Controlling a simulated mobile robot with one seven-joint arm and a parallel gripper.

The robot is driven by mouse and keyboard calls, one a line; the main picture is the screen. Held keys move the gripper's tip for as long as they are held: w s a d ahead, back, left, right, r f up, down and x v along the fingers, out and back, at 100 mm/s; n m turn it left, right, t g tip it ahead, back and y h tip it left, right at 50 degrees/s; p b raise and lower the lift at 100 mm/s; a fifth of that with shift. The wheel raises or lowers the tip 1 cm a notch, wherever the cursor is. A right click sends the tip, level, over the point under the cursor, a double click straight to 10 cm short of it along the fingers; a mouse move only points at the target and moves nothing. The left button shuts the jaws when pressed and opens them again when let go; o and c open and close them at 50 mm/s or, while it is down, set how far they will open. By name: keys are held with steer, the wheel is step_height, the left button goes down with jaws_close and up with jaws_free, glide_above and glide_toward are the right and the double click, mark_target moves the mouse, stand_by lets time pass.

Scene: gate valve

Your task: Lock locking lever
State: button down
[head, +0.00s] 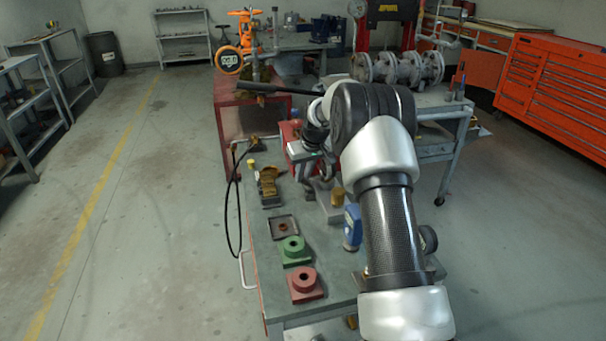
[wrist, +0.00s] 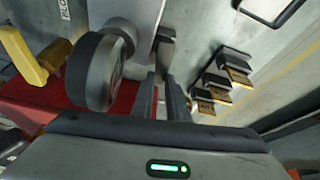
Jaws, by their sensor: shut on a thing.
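In the wrist view, my gripper (wrist: 163,92) has its two dark fingers close together, shut on a narrow grey part (wrist: 165,44) that looks like the locking lever. Its grasped section is mostly hidden between the fingers. A thick round grey body (wrist: 100,68) stands just left of the fingers. A yellow handle (wrist: 24,54) is farther left, beside red metal. In the head view, my own arm hides the fingertips and most of what they hold. A long black bar (head: 265,88) sticks out left from behind the arm; I cannot tell whether it is the same lever.
The workbench holds a red block (head: 304,283), a green block (head: 292,250) and a blue tool (head: 352,226). A black hose (head: 228,205) hangs off its left edge. A flanged pipe (head: 400,68) lies on a bench behind. The floor (head: 150,250) at left is clear.

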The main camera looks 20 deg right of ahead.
steer(key=shift+d+m, duration=0.15)
steer(key=shift+m, duration=0.35)
steer(key=c, duration=1.7)
jaws_free()
steer(key=shift+r, duration=0.15)
steer(key=v, duration=0.5)
steer(key=p+v, duration=0.1)
steer(key=v, duration=0.5)
steer(key=p+v, duration=0.1)
steer(key=v, duration=0.5)
steer(key=shift+s+a, duration=0.1)
steer(key=shift+a, duration=0.2)
